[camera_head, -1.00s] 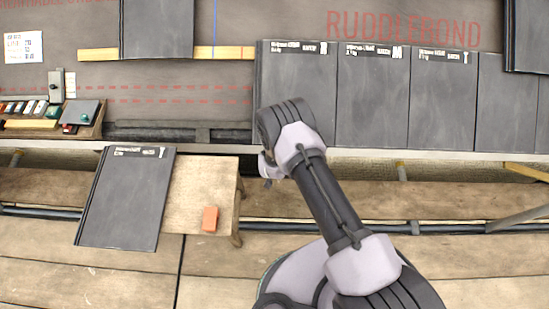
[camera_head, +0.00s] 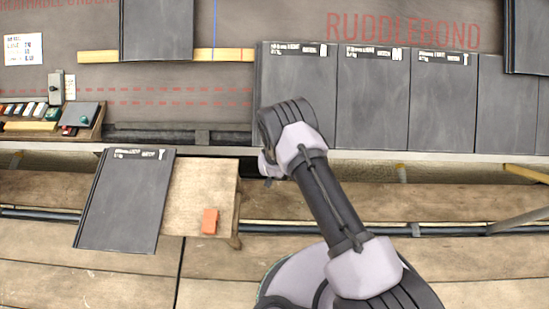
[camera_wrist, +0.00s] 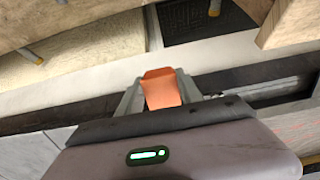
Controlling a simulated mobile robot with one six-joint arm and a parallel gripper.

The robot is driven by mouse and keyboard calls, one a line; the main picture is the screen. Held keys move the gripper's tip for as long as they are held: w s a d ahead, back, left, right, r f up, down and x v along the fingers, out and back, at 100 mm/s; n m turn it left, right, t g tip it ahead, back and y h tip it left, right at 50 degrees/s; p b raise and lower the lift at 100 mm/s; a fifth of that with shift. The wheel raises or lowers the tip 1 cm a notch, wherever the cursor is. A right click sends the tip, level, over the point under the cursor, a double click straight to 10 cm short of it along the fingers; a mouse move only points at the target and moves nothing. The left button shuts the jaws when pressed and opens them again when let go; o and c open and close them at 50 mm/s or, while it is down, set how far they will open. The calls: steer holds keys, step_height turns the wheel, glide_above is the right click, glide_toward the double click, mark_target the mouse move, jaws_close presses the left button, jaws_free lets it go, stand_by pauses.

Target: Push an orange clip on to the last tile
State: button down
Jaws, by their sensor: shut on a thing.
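My gripper (camera_wrist: 160,92) is shut on an orange clip (camera_wrist: 162,88), which shows between its two grey fingers in the wrist view. In the head view the gripper (camera_head: 269,168) is mostly hidden by my wrist, just below the lower left corner of the laid row of dark grey tiles (camera_head: 372,105). The leftmost laid tile (camera_head: 292,80) has its lower left part hidden behind my arm. I cannot tell whether the held clip touches a tile. Another small orange piece (camera_head: 210,221) lies on the wooden bench.
A loose dark tile (camera_head: 122,205) lies across the left of the wooden bench (camera_head: 195,185). A parts tray (camera_head: 45,125) stands at the far left. A pale ledge (camera_head: 400,155) runs under the tile row. Bare membrane lies left of the row.

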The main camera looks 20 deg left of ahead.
steer(key=shift+w+r, duration=0.1)
steer(key=c, duration=0.7)
jaws_free()
steer(key=p+v, duration=0.6)
steer(key=v, duration=0.1)
